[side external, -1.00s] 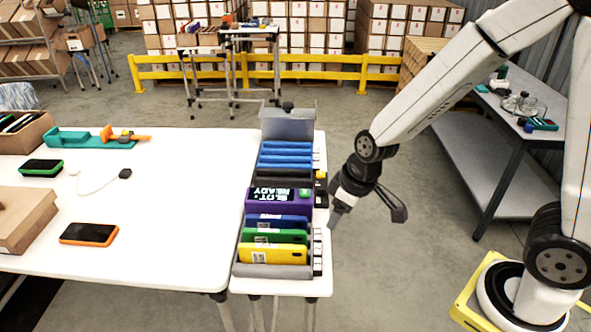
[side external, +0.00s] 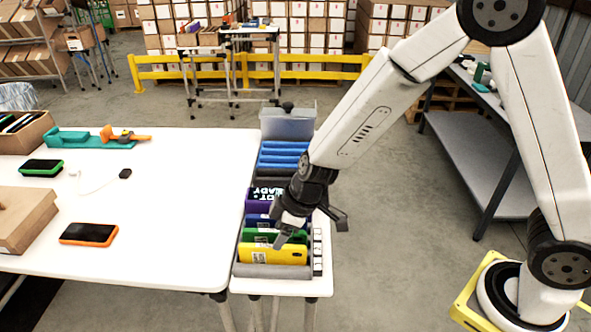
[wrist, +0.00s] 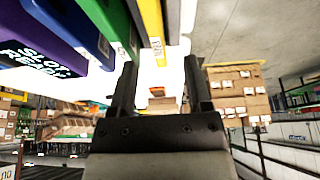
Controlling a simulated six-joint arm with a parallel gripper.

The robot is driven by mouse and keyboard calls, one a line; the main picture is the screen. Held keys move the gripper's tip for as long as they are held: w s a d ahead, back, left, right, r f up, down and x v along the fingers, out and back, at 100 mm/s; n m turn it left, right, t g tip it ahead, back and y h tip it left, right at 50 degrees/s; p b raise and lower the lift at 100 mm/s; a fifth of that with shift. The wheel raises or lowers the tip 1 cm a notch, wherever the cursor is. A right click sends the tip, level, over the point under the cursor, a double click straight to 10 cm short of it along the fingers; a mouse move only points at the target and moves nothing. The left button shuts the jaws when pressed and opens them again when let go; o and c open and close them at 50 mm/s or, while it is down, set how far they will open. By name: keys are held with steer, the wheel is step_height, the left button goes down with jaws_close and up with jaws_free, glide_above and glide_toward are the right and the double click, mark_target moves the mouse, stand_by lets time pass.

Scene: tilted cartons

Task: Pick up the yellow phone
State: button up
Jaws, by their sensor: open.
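The yellow phone (side external: 274,255) stands in the front slot of a grey rack (side external: 258,271) on the narrow white table. A green phone (side external: 253,236) stands right behind it, then a blue one (side external: 256,220). My gripper (side external: 311,230) is open and empty, over the right front of the rack. One finger overlaps the green and yellow phones in the side view; I cannot tell whether it touches them. In the wrist view the yellow phone (wrist: 152,22) shows at the top, ahead of the open fingers (wrist: 160,85), nearer the left one.
An orange-edged phone (side external: 88,234) and a green-edged one (side external: 42,168) lie on the wide white table (side external: 180,215). Floor right of the rack is clear.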

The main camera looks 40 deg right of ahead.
mark_target(269, 251)
steer(key=shift+x, duration=1.25)
steer(key=shift+x, duration=2.55)
steer(key=shift+w+d, duration=0.1)
steer(key=shift+d, duration=0.1)
jaws_close()
